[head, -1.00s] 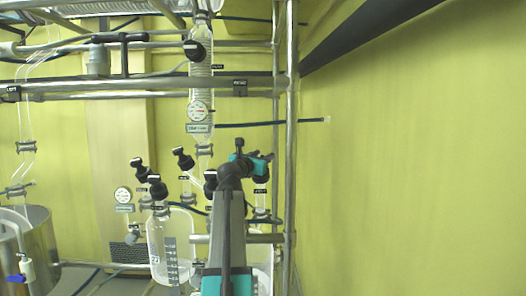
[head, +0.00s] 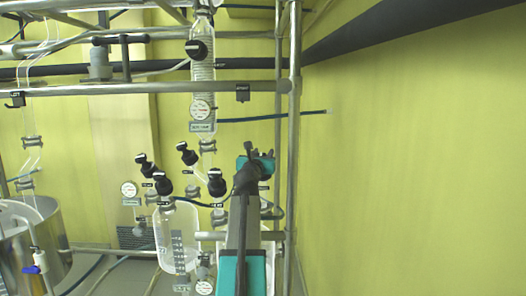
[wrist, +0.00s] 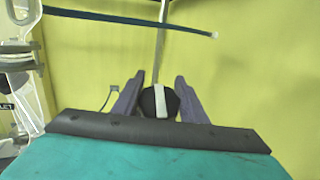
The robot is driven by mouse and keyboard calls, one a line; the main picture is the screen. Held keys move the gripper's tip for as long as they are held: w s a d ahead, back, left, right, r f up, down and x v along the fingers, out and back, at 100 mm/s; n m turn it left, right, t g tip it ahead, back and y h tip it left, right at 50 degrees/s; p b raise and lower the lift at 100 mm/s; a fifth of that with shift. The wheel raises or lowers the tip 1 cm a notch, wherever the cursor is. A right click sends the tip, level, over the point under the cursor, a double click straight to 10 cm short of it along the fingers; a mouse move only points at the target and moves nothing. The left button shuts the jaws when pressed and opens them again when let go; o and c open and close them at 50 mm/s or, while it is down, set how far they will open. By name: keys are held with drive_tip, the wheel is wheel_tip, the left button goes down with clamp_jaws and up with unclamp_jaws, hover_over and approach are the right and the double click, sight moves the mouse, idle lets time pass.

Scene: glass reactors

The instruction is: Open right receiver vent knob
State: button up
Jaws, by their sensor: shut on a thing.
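The vent knob (wrist: 158,101) is a round black knob with a white bar across its face, seen in the wrist view between my gripper's two fingers. The white bar stands nearly upright, tilted slightly. My gripper (wrist: 160,98) is shut on this knob, with one finger on each side. In the head view my gripper (head: 262,165) is at the right side of the glassware, close to the metal upright, and my arm hides the knob and most of the right receiver there.
A metal upright (head: 290,150) stands just right of my gripper. A dark hose (wrist: 130,18) crosses above in the wrist view. The yellow wall at right is clear.

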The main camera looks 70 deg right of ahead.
idle(0.4)
drive_tip(key=o, duration=1.1)
drive_tip(key=shift+c, duration=0.2)
drive_tip(key=s+a+b, duration=0.2)
drive_tip(key=a+b, duration=0.2)
drive_tip(key=a, duration=0.9)
drive_tip(key=shift+a+f, duration=0.3)
drive_tip(key=shift+f, duration=0.15)
